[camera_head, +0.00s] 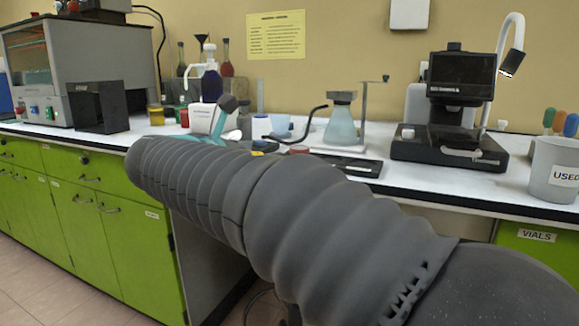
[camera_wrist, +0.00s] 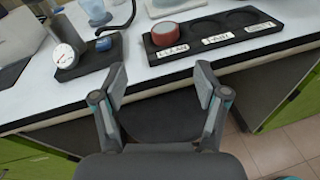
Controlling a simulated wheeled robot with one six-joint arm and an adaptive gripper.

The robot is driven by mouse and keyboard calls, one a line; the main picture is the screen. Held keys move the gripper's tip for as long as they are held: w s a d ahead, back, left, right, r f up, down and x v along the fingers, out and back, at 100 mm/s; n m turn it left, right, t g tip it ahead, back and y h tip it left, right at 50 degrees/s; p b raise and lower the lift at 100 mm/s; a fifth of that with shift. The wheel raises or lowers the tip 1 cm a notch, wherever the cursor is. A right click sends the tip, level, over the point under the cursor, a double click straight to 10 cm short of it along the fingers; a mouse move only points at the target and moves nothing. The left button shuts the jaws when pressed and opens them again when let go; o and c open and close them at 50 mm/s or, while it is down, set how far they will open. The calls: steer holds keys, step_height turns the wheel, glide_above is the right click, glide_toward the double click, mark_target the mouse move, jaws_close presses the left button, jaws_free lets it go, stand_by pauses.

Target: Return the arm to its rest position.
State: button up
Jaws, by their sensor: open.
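My gripper (camera_wrist: 160,88) is open and empty in the wrist view. Its two fingers are spread apart, over the bench's front edge and the dark gap below it. In the head view my arm, in a grey ribbed sleeve, reaches from the lower right toward the bench at the left. The gripper itself is mostly hidden there behind the sleeve. A black tray (camera_wrist: 219,39) with round recesses and labels lies on the bench beyond the fingers. A red-rimmed round piece (camera_wrist: 168,33) sits in its left recess.
The white bench (camera_head: 420,189) holds a flask of pale liquid (camera_head: 341,128), a black instrument (camera_head: 450,140) and a grey USED bin (camera_head: 556,170). A small dial gauge (camera_wrist: 64,55) stands left of the tray. Green cabinets (camera_head: 90,225) lie below; floor shows at lower left.

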steer(key=s+d+f+m+g+y, duration=0.25)
steer(key=f+m, duration=0.25)
steer(key=f, duration=0.4)
steer(key=s+d+f+m+g+y, duration=0.15)
steer(key=s+f+m+g, duration=0.25)
steer(key=f, duration=0.5)
steer(key=s+d+f+m+g+y+p, duration=0.1)
steer(key=s+d+f+m+y, duration=0.1)
steer(key=s+d+m, duration=0.7)
steer(key=s+d+f+m+g+y+p, duration=0.1)
steer(key=s+d+f+m, duration=0.3)
steer(key=s+d+m, duration=0.6)
steer(key=s+d+y, duration=0.1)
steer(key=s+d, duration=0.1)
steer(key=d, duration=0.1)
steer(key=shift+p, duration=0.3)
steer(key=shift+f, duration=0.1)
